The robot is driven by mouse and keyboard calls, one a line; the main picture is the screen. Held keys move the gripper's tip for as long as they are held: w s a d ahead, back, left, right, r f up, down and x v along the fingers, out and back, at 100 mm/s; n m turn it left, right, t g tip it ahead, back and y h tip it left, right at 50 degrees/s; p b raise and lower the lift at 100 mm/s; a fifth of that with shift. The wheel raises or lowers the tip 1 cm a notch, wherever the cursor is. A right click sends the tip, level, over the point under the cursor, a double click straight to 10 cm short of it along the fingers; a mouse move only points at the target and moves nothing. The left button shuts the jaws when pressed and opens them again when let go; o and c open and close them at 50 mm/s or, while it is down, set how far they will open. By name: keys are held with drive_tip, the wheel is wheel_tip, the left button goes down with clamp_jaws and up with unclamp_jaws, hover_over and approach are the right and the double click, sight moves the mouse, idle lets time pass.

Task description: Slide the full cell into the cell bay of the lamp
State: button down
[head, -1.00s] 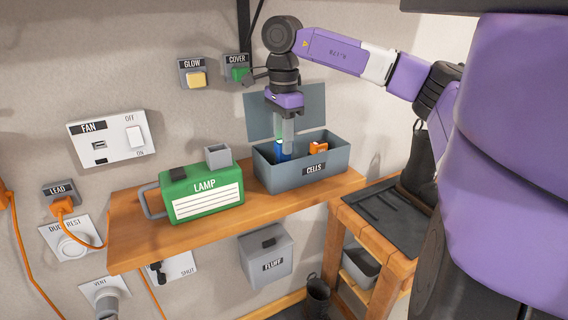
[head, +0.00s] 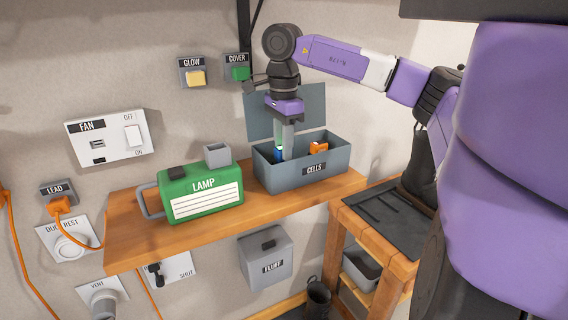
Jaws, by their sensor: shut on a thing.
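The green lamp (head: 201,190) stands on the wooden shelf, with a white striped front and a carry handle at its left. A grey square socket (head: 217,154) sits on its top right; I cannot tell its inside. The grey CELLS box (head: 305,175) stands right of the lamp with its lid raised. My gripper (head: 284,152) points down into the box's left part and is shut on a blue cell (head: 278,153), mostly hidden by the fingers and box wall. An orange cell (head: 318,147) lies in the box to the right.
The wooden shelf (head: 130,240) has bare room in front of the lamp. GLOW (head: 193,72) and COVER (head: 238,68) units hang on the wall above. The box's raised lid (head: 310,105) stands close behind my gripper. A workbench with a dark mat (head: 382,208) is at right.

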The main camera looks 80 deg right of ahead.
drive_tip(key=shift+f+b, duration=0.4)
drive_tip(key=shift+f, duration=0.15)
drive_tip(key=c, duration=1.1)
unclamp_jaws()
drive_tip(key=shift+o, duration=0.2)
drive_tip(key=shift+r, duration=0.1)
drive_tip(key=shift+r+p, duration=2.7)
drive_tip(key=shift+r, duration=1.8)
drive_tip(key=shift+w+r, duration=0.1)
drive_tip(key=shift+r, duration=0.1)
drive_tip(key=shift+f, duration=0.15)
